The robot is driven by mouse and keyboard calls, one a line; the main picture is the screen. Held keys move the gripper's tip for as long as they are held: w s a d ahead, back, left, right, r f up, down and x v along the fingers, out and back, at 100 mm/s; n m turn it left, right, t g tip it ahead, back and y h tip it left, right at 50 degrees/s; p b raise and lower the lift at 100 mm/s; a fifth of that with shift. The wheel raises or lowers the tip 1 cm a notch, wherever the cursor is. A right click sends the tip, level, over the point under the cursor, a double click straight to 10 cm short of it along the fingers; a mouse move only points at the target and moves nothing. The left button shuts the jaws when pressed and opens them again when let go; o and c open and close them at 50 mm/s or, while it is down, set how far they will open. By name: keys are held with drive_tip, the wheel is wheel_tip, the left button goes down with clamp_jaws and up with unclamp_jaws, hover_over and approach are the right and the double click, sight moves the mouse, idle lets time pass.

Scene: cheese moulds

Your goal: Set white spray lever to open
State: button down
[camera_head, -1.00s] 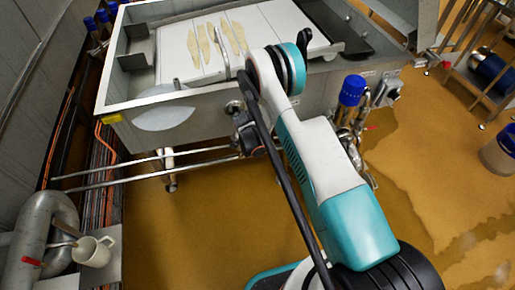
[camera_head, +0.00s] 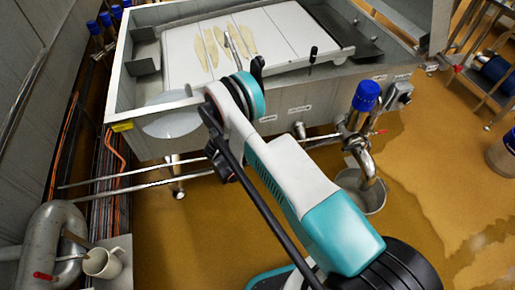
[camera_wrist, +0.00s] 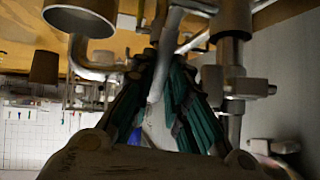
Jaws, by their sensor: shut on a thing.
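In the wrist view, my gripper (camera_wrist: 158,68) has its two dark, teal-padded fingers closed about a pale, slim rod (camera_wrist: 155,88), which appears to be the white spray lever. Its far end runs in among metal pipes, and the picture is dim there. I cannot read the lever's angle or whether it stands open. In the head view, my arm reaches to the front wall of the steel tank (camera_head: 210,143), and its upper links hide the gripper and the lever.
A blue-topped valve (camera_head: 366,95) stands on pipework right of my arm, above a metal bucket (camera_head: 350,182). A black-handled lever (camera_head: 312,56) rises at the tank's rim. A white mug (camera_head: 103,262) is at lower left. Wet floor lies open on the right.

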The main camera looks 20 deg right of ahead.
drive_tip(key=shift+w+a, duration=0.15)
idle(0.3)
drive_tip(key=c, duration=1.6)
unclamp_jaws()
drive_tip(key=shift+o, duration=0.2)
drive_tip(key=v, duration=1.2)
drive_tip(key=shift+a+f, duration=0.1)
drive_tip(key=shift+c, duration=0.4)
